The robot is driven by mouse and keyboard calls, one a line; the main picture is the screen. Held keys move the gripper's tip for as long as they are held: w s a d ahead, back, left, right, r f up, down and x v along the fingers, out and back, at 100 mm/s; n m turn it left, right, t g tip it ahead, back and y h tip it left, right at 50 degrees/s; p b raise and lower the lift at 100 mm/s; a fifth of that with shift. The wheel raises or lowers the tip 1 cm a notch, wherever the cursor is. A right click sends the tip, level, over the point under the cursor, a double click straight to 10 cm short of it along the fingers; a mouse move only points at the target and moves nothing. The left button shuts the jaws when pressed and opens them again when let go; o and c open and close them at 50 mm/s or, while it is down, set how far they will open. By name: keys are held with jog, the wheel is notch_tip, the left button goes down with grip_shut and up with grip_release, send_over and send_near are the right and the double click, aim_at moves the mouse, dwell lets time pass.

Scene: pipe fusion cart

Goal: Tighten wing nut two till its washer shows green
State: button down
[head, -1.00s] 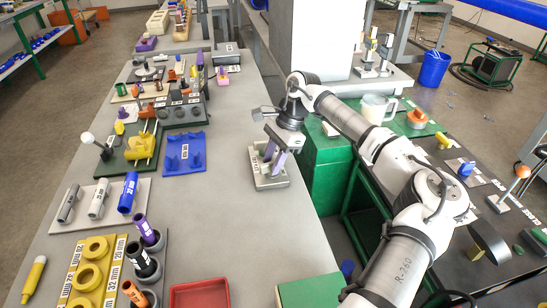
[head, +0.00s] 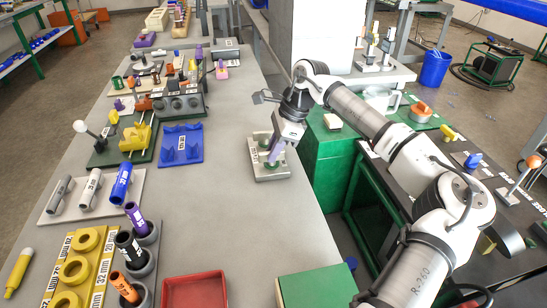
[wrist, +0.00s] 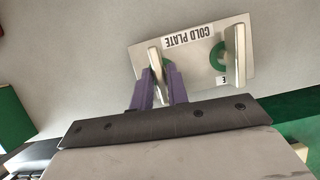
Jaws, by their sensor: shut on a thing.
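The cold plate (head: 276,174) is a light plate lying on the bench; it also shows in the wrist view (wrist: 195,72) with an upside-down label. It carries two silver wing nuts, a left one (wrist: 154,60) and a right one (wrist: 239,52) in the wrist view. Green shows beside both, as a small piece by the left nut and a larger arc (wrist: 218,56) by the right. My gripper (wrist: 160,88), with purple fingers, is shut on the left nut; it also shows over the plate in the head view (head: 276,154). I cannot read which nut is number two.
A blue cradle (head: 181,145) lies left of the plate, and a red tray (head: 195,291) stands at the near end of the bench. A green box (head: 330,160) stands just right of the bench. Bare bench surface lies between the plate and the red tray.

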jog(key=shift+m, duration=0.4)
jog(key=c, duration=1.5)
grip_release()
jog(key=b+v, duration=0.1)
jog(key=v, duration=1.3)
jog(key=shift+s+f+b, duration=0.1)
jog(key=shift+s+b, duration=0.05)
jog(key=shift+b, duration=0.2)
